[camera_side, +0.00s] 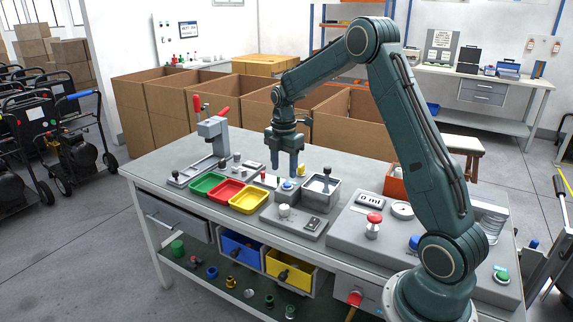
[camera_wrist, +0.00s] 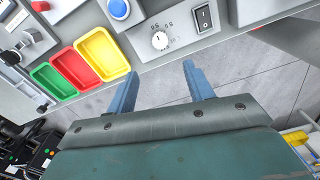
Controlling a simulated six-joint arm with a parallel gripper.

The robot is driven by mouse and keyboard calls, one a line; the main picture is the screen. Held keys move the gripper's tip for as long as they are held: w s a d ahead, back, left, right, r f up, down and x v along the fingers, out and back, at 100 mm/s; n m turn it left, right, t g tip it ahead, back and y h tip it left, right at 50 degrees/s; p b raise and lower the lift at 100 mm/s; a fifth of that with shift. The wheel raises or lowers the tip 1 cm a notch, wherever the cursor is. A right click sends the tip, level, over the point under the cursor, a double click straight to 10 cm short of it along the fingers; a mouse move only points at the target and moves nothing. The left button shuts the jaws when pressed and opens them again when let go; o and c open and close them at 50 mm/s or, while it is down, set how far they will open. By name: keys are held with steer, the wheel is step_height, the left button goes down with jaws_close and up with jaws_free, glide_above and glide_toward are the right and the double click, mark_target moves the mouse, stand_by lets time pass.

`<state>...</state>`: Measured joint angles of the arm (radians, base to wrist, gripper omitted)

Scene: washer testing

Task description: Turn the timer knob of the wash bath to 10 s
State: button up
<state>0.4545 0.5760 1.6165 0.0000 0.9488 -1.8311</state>
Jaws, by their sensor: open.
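The white timer knob (camera_side: 284,210) stands on a grey control panel at the front of the metal wash bath (camera_side: 334,195). In the wrist view the knob (camera_wrist: 160,41) has a dark mark on it and small dial labels around it; I cannot read its setting surely. A black rocker switch (camera_wrist: 204,17) sits to its right on the same panel. My gripper (camera_side: 285,172) points down, open and empty, above the bench and higher than the knob. In the wrist view its fingers (camera_wrist: 160,69) are apart, with the knob beyond their tips, touching neither.
A blue button (camera_wrist: 119,8) is close to the panel. Green (camera_side: 207,184), red (camera_side: 226,192) and yellow (camera_side: 249,201) trays lie to the left. A lever press (camera_side: 213,128) stands behind them. A red-knobbed valve (camera_side: 374,219) stands on the right.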

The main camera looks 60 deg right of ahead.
mark_target(284, 207)
step_height(284, 207, down, 14)
steer(key=shift+r, duration=0.2)
stand_by(0.5)
steer(key=shift+c, duration=0.2)
steer(key=c, duration=0.9)
